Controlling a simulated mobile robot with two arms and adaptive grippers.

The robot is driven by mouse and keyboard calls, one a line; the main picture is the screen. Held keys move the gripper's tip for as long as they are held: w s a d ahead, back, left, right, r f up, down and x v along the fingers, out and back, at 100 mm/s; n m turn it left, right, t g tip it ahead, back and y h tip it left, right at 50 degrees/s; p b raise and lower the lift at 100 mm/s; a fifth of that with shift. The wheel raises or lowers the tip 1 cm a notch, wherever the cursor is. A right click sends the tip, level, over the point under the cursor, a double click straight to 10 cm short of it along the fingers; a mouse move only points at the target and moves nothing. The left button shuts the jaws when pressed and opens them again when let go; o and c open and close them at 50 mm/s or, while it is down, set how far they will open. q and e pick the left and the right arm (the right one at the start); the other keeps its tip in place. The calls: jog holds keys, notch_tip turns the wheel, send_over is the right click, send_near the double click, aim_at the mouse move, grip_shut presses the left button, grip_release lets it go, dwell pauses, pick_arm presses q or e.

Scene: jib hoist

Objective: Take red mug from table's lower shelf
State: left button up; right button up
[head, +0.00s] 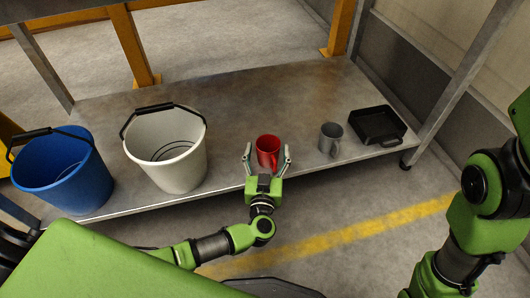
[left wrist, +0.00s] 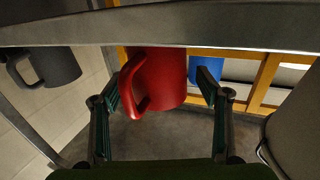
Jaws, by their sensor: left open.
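The red mug (head: 267,143) stands upright near the front edge of the table's lower shelf (head: 240,105). My left gripper (head: 267,158) is at the shelf's front edge, open, with one finger on each side of the mug. In the left wrist view, which looks upside down, the red mug (left wrist: 165,80) lies between the spread fingers, its handle facing the camera and to the left. I cannot tell whether either finger touches it. My right arm is at the right of the head view; its gripper is out of the picture.
A grey mug (head: 330,138) and a black tray (head: 377,125) stand right of the red mug. A white bucket (head: 168,155) and a blue bucket (head: 62,172) stand to its left. Table legs (head: 463,75) rise at the shelf's corners. The shelf behind the mug is clear.

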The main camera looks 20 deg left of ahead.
pick_arm(q)
jog(key=shift+w+f, duration=0.1)
jog(key=shift+w, duration=0.25)
jog(key=c, duration=1.2)
jog(key=shift+r, duration=0.2)
